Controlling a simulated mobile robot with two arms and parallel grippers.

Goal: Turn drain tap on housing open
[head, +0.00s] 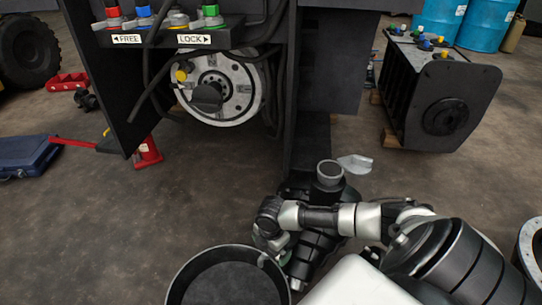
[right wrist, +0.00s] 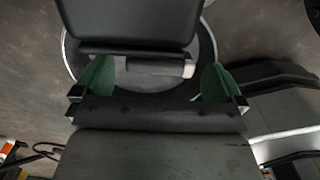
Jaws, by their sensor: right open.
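The round silver housing (head: 240,82) is set in the dark forklift frame at the upper middle of the head view. A black handle-like part (head: 207,97) sticks out from its face, and a yellow cap (head: 181,75) sits at its left edge. I cannot tell for sure which part is the drain tap. My right gripper (head: 272,248) is low in the head view, well below and apart from the housing, beside a black round pan. In the right wrist view its green pads (right wrist: 155,80) stand wide apart, open. The housing is not seen there. My left gripper is not in view.
The black pan (head: 178,283) stands at the bottom middle. FREE and LOCK labels (head: 160,39) with coloured caps sit above the housing. A red jack (head: 148,153) and blue case (head: 25,154) lie left. A black unit (head: 440,105) stands right. Floor before the housing is clear.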

